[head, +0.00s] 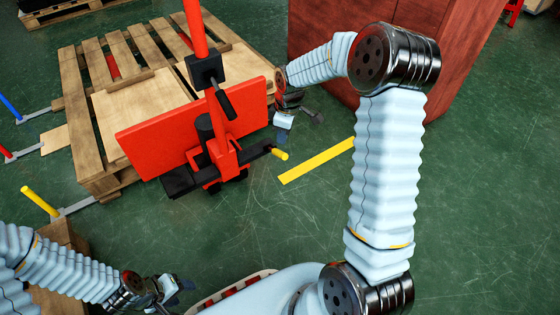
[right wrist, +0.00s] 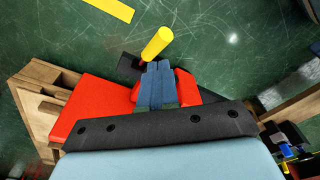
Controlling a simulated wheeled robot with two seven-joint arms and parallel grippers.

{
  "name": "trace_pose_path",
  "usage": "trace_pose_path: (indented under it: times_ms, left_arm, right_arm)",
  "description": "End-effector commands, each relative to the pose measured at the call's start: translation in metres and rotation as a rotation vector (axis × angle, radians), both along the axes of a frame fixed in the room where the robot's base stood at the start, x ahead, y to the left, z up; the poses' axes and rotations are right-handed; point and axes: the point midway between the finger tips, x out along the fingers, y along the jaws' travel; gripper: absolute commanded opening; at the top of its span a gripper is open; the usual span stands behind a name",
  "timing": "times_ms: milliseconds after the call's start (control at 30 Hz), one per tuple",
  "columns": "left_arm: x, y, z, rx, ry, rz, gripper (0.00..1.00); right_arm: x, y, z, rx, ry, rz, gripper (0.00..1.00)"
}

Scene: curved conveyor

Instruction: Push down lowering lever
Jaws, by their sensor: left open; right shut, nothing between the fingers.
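The red pallet jack (head: 215,148) stands at the pallet, with its red handle rising at the top of the head view. A lever with a yellow grip (head: 279,154) sticks out from its right side; the yellow grip (right wrist: 157,43) also shows in the right wrist view. My right gripper (head: 282,136) is shut and empty beside the jack, just above the yellow grip. Its blue fingertips (right wrist: 157,66) point at the grip's near end; I cannot tell whether they touch it. My left gripper (head: 178,287) is open and empty at the lower left, away from the jack.
A wooden pallet (head: 75,120) with boards lies behind the jack. A large dark red box (head: 330,40) stands at the back right, behind my right arm. A yellow stripe (head: 318,161) marks the green floor. Other levers, including a yellow one (head: 40,201), stand at the left.

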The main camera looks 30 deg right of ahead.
Motion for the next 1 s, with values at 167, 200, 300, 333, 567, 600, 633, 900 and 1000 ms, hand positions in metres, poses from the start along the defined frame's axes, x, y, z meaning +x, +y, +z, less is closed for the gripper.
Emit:
trace_pose_path:
  times_ms: [167, 200, 300, 333, 567, 600, 633, 900, 1000]
  left_arm:
    - [0.000, 0.000, -0.002, 0.000, 0.000, 0.000, 0.57]
    - [0.000, 0.000, -0.002, 0.000, 0.000, 0.001, 0.57]
    - [0.000, 0.000, -0.002, 0.000, 0.000, 0.000, 0.57]
    - [0.000, 0.000, -0.002, 0.000, 0.000, 0.000, 0.57]
    - [0.000, 0.000, -0.007, 0.000, -0.001, 0.001, 0.57]
    - [0.001, 0.000, -0.010, 0.000, -0.002, 0.002, 0.57]
    - [0.001, 0.000, -0.012, 0.000, -0.002, 0.002, 0.57]
    - [0.002, 0.001, -0.038, 0.002, -0.007, 0.005, 0.57]
    - [0.002, 0.001, -0.048, 0.003, -0.009, 0.007, 0.57]
  right_arm:
    - [0.001, -0.009, 0.009, -0.017, 0.002, 0.022, 0.00]
    - [0.001, -0.009, 0.009, -0.017, 0.002, 0.022, 0.00]
    - [0.001, -0.008, 0.008, -0.016, 0.002, 0.021, 0.00]
    - [0.001, -0.008, 0.008, -0.016, 0.002, 0.021, 0.00]
    - [0.001, -0.007, 0.001, -0.015, 0.003, 0.020, 0.00]
    - [0.001, -0.007, -0.002, -0.015, 0.003, 0.020, 0.00]
    - [0.001, -0.007, -0.005, -0.014, 0.004, 0.020, 0.00]
    - [0.003, -0.005, -0.038, -0.015, 0.005, 0.020, 0.00]
    - [0.004, -0.004, -0.050, -0.015, 0.003, 0.019, 0.00]
